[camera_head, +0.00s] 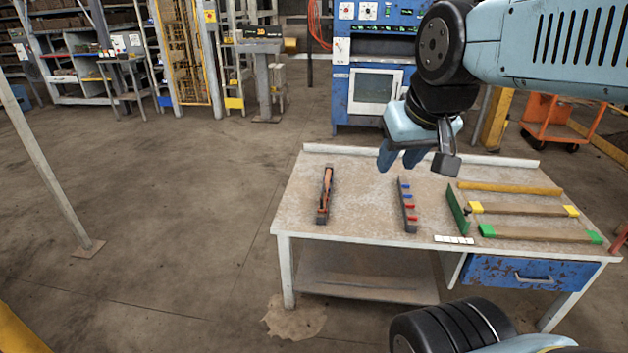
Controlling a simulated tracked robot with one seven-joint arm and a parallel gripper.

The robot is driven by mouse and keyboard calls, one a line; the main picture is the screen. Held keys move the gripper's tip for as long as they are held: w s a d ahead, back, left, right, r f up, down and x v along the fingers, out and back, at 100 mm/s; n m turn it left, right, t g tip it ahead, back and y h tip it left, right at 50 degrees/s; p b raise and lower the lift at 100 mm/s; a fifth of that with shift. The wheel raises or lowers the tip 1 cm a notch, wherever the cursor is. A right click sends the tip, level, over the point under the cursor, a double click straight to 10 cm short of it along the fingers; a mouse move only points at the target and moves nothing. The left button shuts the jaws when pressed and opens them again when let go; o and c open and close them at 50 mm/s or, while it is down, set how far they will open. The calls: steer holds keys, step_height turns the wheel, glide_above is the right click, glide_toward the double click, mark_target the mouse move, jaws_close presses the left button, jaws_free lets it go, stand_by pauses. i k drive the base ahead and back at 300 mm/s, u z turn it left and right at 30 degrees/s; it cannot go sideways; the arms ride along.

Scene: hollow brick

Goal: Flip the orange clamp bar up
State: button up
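The orange clamp bar (327,190) is a narrow orange piece in a dark fixture on the left part of the workbench. It appears to lie down along the fixture, pointing away from me; its exact angle is hard to tell at this size. My gripper (401,162) hangs above the back middle of the bench, to the right of the clamp bar and apart from it.
The workbench (360,178) also carries a dark rail (407,206) with blue and red marks, a green plate (457,211), a white strip (454,239) and several wooden bars to the right. The bench is clear between clamp and rail. A blue cabinet (345,105) stands behind.

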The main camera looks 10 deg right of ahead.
mark_target(322, 205)
steer(key=i, duration=0.85)
steer(key=z, duration=0.05)
